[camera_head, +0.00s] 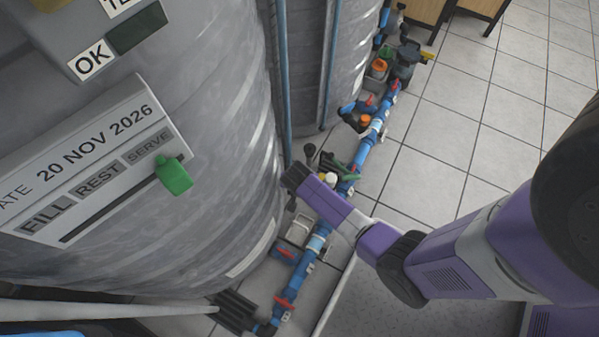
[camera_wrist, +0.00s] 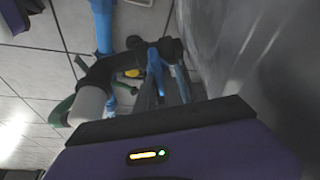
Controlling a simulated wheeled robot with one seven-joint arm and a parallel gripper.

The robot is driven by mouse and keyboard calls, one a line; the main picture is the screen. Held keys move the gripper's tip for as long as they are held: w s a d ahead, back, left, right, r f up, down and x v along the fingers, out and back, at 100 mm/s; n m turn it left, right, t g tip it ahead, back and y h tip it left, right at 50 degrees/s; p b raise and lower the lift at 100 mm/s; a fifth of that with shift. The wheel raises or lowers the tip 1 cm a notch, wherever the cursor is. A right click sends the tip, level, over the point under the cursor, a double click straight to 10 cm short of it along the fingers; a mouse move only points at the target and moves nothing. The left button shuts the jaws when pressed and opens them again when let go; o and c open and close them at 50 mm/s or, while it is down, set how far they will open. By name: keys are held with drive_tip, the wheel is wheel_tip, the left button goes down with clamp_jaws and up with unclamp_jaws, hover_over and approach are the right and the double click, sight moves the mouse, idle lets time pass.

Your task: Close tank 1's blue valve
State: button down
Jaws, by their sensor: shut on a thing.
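My gripper (camera_head: 294,177) reaches in from the right, low beside the large grey tank (camera_head: 215,170) in the head view. In the wrist view my gripper (camera_wrist: 163,95) is shut at a blue lever (camera_wrist: 154,70), which looks like the blue valve's handle. The dark jaws and wrist housing hide part of the lever, and its exact angle is hard to tell. In the head view the lever is hidden behind my gripper.
A blue pipe run (camera_head: 318,240) with red-handled valves (camera_head: 285,303) follows the tank's foot. A green slider (camera_head: 173,175) on the tank panel points near SERVE. A second tank (camera_head: 308,60) stands behind. Tiled floor (camera_head: 470,120) is clear at the right.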

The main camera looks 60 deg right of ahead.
idle(0.3)
drive_tip(key=c, duration=1.5)
unclamp_jaws()
drive_tip(key=shift+o, duration=0.2)
drive_tip(key=p+v, duration=0.3)
drive_tip(key=v, duration=0.4)
drive_tip(key=shift+a+r, duration=0.1)
drive_tip(key=shift+r, duration=0.25)
